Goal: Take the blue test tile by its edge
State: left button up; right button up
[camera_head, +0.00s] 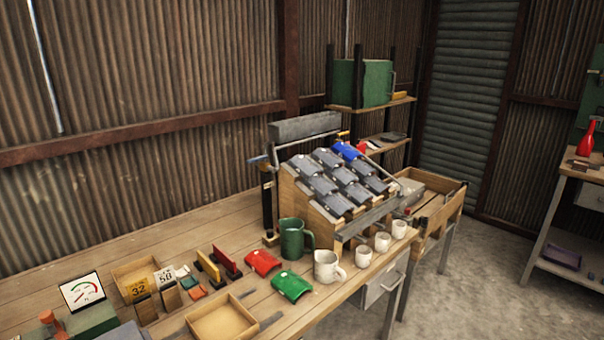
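The blue tile (347,151) lies at the top right of a sloped wooden rack (325,232) on the workbench. It is curved and tilted with the slope, beside and above several grey tiles (328,157). Its upper edge is near a slim metal bar at the back of the rack. Its underside is hidden. Neither of my grippers shows in the head view.
A red tile (263,262) and a green tile (292,285) lie in front of the rack. A green jug (292,238), a cream jug (327,266) and several white cups (382,242) stand nearby. A black post (267,200) rises left of the rack. The bench's back left is clear.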

aim_at(345, 151)
jog(key=i+l, duration=0.2)
jog(key=l, duration=0.15)
jog(key=i+l+u, duration=0.15)
jog(key=l, duration=0.25)
jog(key=i+l, duration=0.2)
jog(key=l, duration=0.2)
jog(key=i+l+u, duration=0.15)
jog(key=l, duration=0.2)
jog(key=i+l, duration=0.15)
jog(key=l, duration=0.25)
jog(key=i+l+u, duration=0.15)
jog(key=l, duration=0.3)
